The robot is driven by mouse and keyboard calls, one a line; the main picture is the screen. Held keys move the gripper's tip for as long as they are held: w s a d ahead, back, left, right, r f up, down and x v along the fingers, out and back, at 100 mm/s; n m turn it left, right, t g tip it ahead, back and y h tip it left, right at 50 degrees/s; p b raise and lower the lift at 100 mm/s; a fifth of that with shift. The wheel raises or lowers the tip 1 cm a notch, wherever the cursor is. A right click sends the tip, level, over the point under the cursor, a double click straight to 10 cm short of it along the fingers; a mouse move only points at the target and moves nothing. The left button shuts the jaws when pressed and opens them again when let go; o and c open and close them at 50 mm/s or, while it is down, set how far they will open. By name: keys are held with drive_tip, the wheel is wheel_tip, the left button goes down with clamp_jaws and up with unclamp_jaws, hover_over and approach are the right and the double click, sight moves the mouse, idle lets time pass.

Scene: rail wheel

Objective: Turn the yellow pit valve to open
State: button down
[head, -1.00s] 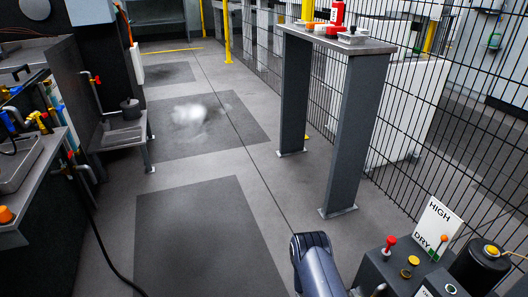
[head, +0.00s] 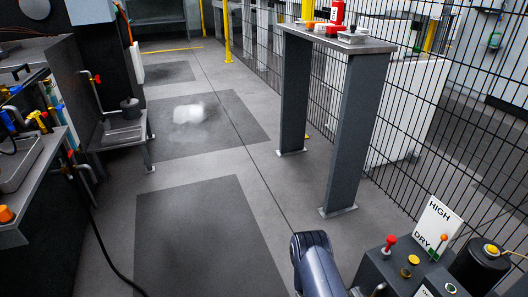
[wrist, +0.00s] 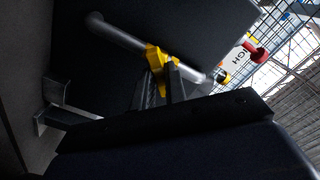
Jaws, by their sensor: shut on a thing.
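The yellow pit valve (wrist: 154,56) shows in the wrist view as a yellow handle on a grey pipe (wrist: 118,36). The pipe runs from upper left down to the right, in front of a dark panel. My gripper (wrist: 160,82) has its two fingers at the handle and is shut on it. The fingers and the dark gripper body hide part of the handle and the valve body. I cannot tell from the view how far the valve is turned. In the head view neither the valve nor my gripper's fingers are visible; only my arm shows at the bottom.
A narrow grey stand (head: 343,130) is before the mesh fence. A workbench (head: 45,190) is at left.

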drive_tip(key=n, duration=0.4)
drive_tip(key=shift+s+n, duration=0.1)
drive_tip(key=shift+n, duration=0.2)
drive_tip(key=c, duration=1.3)
unclamp_jaws()
drive_tip(key=shift+v, duration=3.5)
drive_tip(key=shift+x, duration=3.55)
drive_tip(key=shift+a, duration=0.15)
